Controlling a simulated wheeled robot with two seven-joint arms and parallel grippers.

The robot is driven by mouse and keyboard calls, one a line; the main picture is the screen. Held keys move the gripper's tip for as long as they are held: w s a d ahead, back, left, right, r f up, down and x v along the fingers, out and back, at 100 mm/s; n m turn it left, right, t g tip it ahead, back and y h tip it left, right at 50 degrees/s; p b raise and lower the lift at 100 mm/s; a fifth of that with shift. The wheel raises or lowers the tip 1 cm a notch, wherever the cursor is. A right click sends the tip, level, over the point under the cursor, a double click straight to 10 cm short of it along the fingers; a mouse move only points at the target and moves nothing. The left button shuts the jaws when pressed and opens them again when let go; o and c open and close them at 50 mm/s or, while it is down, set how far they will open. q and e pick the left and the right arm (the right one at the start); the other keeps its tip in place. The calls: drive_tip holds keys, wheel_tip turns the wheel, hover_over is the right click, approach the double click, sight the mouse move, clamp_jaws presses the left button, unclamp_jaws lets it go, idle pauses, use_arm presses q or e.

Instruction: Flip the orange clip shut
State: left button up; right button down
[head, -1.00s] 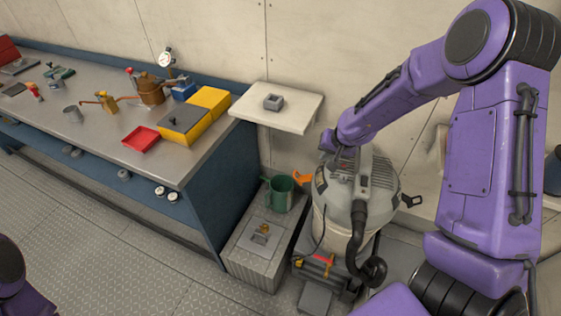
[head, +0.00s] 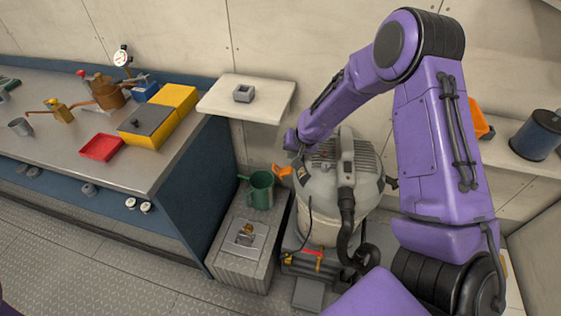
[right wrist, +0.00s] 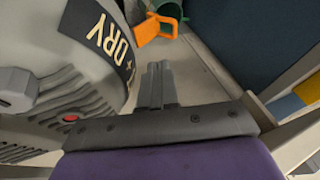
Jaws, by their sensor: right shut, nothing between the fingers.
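The orange clip (head: 283,171) sticks out from the left side of the grey wet/dry vacuum (head: 340,190), angled away from its wall. In the right wrist view the clip (right wrist: 150,30) is a bent orange piece with an opening, beside the vacuum's rim. My right gripper (right wrist: 157,68) is shut and empty, just short of the clip, with a visible gap between them. In the head view my right wrist is beside the vacuum's top, above the clip, and its fingertips are hidden. My left gripper is not in view.
A white wall shelf (head: 245,98) with a small grey block stands close left of my right wrist. A green jug (head: 261,190) is on a ribbed grey box (head: 243,240) below. The workbench (head: 60,150) is at left. The black hose (head: 347,215) hangs at the vacuum's front.

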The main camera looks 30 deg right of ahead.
approach(279, 173)
drive_tip(key=shift+w+d+f, duration=0.2)
drive_tip(key=shift+w+d, duration=0.3)
drive_tip(key=shift+w, duration=0.05)
drive_tip(key=shift+w+d+f, duration=0.2)
drive_tip(key=shift+w+d, duration=0.3)
drive_tip(key=shift+w, duration=0.1)
drive_tip(key=shift+w+a+f+p, duration=0.5)
drive_tip(key=shift+w+a+f, duration=0.55)
drive_tip(key=shift+a, duration=0.15)
